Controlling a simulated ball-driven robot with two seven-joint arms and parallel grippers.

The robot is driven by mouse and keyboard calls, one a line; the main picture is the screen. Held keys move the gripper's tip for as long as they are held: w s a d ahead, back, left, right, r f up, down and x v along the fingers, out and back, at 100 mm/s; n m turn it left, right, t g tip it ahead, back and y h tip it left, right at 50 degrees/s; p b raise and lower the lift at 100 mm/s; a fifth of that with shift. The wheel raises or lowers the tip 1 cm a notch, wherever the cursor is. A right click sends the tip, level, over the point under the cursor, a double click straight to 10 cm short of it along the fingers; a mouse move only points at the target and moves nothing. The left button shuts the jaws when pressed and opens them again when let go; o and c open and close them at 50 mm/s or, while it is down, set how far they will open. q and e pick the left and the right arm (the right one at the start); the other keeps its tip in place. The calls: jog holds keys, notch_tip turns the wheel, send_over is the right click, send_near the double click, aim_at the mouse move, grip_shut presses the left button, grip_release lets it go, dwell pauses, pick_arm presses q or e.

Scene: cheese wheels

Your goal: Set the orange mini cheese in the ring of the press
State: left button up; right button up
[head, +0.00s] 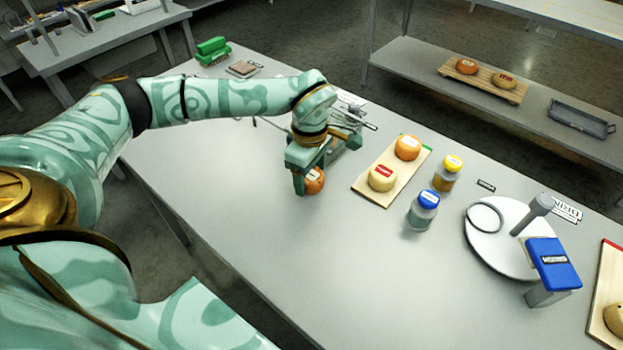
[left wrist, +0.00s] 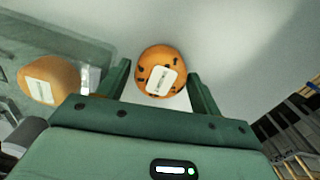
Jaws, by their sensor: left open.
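An orange mini cheese (head: 315,181) with a white label stands on the table under my left gripper (head: 306,180). In the left wrist view the cheese (left wrist: 147,61) shows between the two fingers of the open gripper (left wrist: 160,78), with a slight gap to the fingers. In the head view the fingers partly hide it. The press has a round white base (head: 510,262), a grey post and a blue head (head: 553,262). Its pale ring (head: 470,216) lies on the left part of the base and looks empty. My right gripper is not in view.
A wooden board (head: 372,190) holds an orange cheese (head: 407,147) and a yellow cheese (head: 382,177). A yellow-capped jar (head: 447,176) and a blue-capped jar (head: 424,208) stand between it and the press. Another orange cheese (left wrist: 52,82) shows in the left wrist view. The table's front is clear.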

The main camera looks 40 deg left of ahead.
pick_arm(q)
jog(key=shift+r, duration=0.1)
jog(key=c, duration=0.9)
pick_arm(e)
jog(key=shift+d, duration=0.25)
pick_arm(q)
jog(key=shift+r, duration=0.1)
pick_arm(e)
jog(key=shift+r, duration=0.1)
